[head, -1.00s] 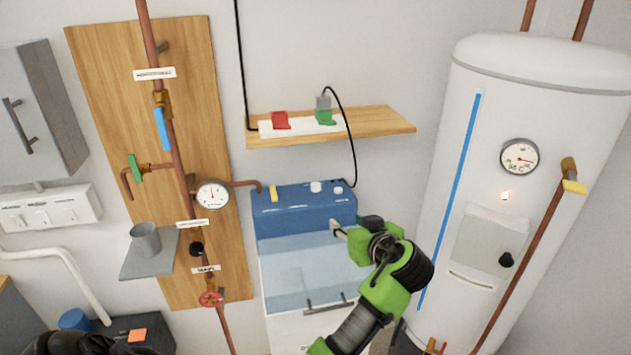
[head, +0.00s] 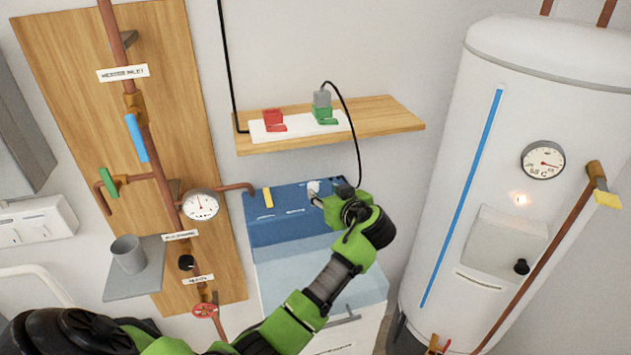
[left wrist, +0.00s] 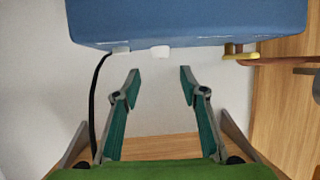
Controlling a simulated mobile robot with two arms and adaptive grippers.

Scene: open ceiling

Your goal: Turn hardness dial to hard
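A blue unit (head: 275,232) stands against the wall below the shelf, with white dials (head: 313,187) and a yellow lever (head: 267,197) on its top. I cannot read which dial is for hardness. My left gripper (head: 314,198) is at the right part of the unit's top, beside a white dial and partly covering the area. In the left wrist view the gripper (left wrist: 160,74) is open and empty. My right gripper is not in view.
A wooden shelf (head: 390,118) with a power strip is above the unit, and a black cable (head: 350,130) hangs beside it. A white tank (head: 430,200) stands right. A pipe board (head: 60,50) with gauge and small shelf (head: 145,280) is left.

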